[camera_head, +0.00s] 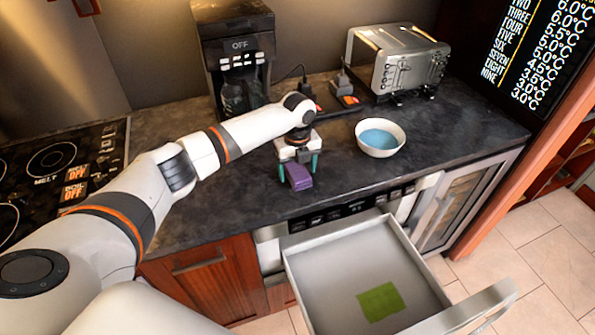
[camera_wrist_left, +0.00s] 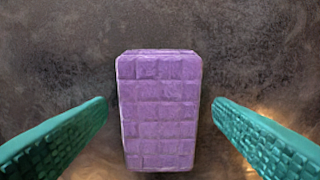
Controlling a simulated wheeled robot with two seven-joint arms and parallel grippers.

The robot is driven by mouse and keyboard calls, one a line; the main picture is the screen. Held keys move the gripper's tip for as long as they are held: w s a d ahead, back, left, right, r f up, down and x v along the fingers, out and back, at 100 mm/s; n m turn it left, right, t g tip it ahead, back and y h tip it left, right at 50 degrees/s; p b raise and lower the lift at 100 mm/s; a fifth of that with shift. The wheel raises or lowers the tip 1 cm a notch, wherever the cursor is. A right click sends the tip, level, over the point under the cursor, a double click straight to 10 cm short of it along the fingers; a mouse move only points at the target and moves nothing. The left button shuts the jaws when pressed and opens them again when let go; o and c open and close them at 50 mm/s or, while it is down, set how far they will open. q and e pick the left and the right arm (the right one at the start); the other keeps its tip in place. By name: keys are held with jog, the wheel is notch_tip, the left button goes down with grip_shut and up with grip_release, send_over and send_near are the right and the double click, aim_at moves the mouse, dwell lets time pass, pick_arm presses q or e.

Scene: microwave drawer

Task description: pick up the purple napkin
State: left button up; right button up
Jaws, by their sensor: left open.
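The purple napkin (camera_head: 299,177) lies on the dark countertop near its front edge. It is a thick block with a grid pattern, and the left wrist view shows it from above (camera_wrist_left: 159,110). My left gripper (camera_head: 299,172) is over the napkin, pointing down. Its two green fingers are open, one on each side of the napkin, with a gap on both sides in the left wrist view (camera_wrist_left: 160,125). The fingers do not touch it there. My right gripper is not in view.
An open drawer (camera_head: 318,262) with a green cloth (camera_head: 381,301) in it juts out below the counter (camera_head: 440,142). A white bowl with a blue inside (camera_head: 380,137) stands right of the gripper. A toaster (camera_head: 397,60) and coffee machine (camera_head: 238,54) stand behind; a stovetop (camera_head: 62,165) is left.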

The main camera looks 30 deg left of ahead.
aim_at(297, 170)
pick_arm(q)
jog(key=shift+f, duration=0.1)
jog(key=c, duration=1)
jog(key=shift+c, duration=0.2)
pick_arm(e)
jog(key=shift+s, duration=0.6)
pick_arm(q)
jog(key=shift+r, duration=0.2)
